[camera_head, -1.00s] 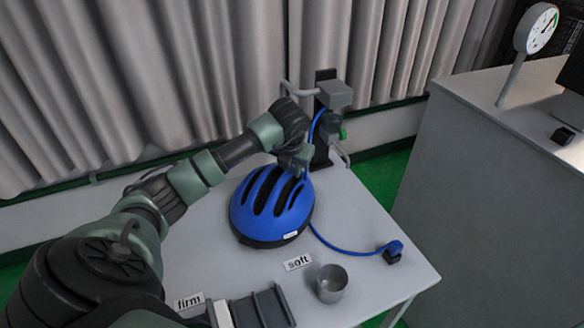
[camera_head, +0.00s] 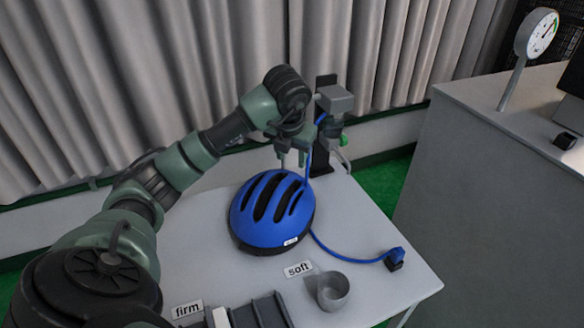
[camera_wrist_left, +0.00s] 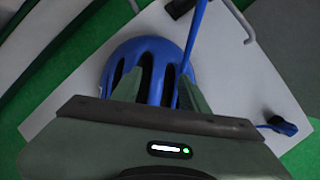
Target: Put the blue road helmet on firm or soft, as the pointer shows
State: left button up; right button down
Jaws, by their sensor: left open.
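The blue road helmet (camera_head: 272,212), with dark vents and a small white label, lies dome up on the grey table. It also shows in the wrist view (camera_wrist_left: 150,52). My left gripper (camera_head: 293,164) is open and empty just above the helmet's far edge, fingers pointing down. In the wrist view the helmet shows between and beyond the fingers (camera_wrist_left: 157,88). A "soft" label (camera_head: 298,269) lies in front of the helmet; a "firm" label (camera_head: 187,309) lies near the front left. A round gauge (camera_head: 543,33) has a green arc at upper right; its pointer leans up and right.
A grey cup (camera_head: 332,291) stands by the soft label, and a dark slotted rack (camera_head: 262,312) by the firm one. A blue cable (camera_head: 345,258) runs to a small block (camera_head: 396,260). A dark upright fixture (camera_head: 325,150) stands behind the helmet. A grey cabinet (camera_head: 470,190) is at right.

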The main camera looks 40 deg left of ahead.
pick_arm(q)
jog(key=shift+v, duration=1.25)
